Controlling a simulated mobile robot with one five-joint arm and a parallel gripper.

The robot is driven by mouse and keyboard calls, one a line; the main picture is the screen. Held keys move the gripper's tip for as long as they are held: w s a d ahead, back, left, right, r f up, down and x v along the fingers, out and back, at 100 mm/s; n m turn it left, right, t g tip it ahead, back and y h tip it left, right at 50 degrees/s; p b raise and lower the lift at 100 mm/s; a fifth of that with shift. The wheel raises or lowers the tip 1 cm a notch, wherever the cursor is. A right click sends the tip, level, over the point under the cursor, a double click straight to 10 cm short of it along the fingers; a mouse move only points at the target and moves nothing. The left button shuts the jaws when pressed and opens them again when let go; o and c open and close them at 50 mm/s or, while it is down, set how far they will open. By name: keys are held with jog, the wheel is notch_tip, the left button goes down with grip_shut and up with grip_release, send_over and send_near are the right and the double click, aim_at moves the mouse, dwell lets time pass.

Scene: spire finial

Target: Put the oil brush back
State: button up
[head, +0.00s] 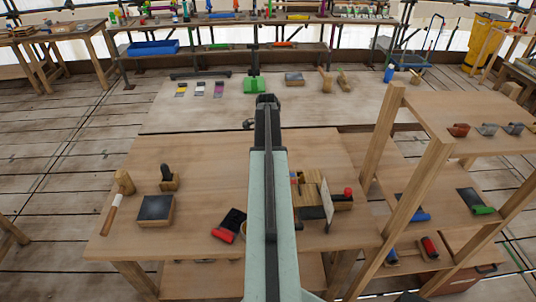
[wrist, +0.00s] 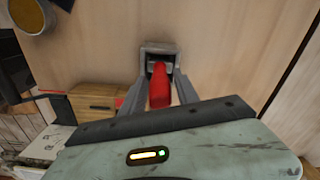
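In the wrist view, a red handle (wrist: 160,86) points up toward the camera between the fingers of my gripper (wrist: 160,73). I take it for the oil brush; its bristles cannot be made out. Its far end is inside or over a small grey square holder (wrist: 145,48) on the wooden tabletop. A finger stands on each side of the handle, with a visible gap to it, so the gripper looks open around it. In the head view my arm hides the gripper and this spot.
In the wrist view, a wooden block with a dark slot (wrist: 96,97) is close at left, and a yellow-filled round cup (wrist: 32,14) is upper left. In the head view, a red-and-black tool (head: 229,226) and a dark sanding block (head: 155,210) lie on the workbench (head: 205,165). A shelf post (head: 405,190) stands right.

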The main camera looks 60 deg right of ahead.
dwell(0.3)
notch_tip(320, 180, up, 13)
jog(key=p, duration=1.2)
jog(key=shift+a+f+p, duration=0.1)
jog(key=shift+f+p, duration=0.1)
jog(key=shift+p, duration=0.1)
jog(key=shift+f, duration=0.1)
jog(key=w+a+n, duration=0.4)
jog(key=w+a, duration=0.1)
jog(key=a, duration=0.4)
jog(key=w+a+n, duration=0.4)
jog(key=w+a, duration=0.1)
jog(key=a, duration=0.4)
jog(key=w+a+n, duration=0.4)
jog(key=w+a, duration=0.2)
jog(key=a, duration=0.3)
jog(key=a+n, duration=1.3)
jog(key=a, duration=1.8)
jog(key=shift+s, duration=0.2)
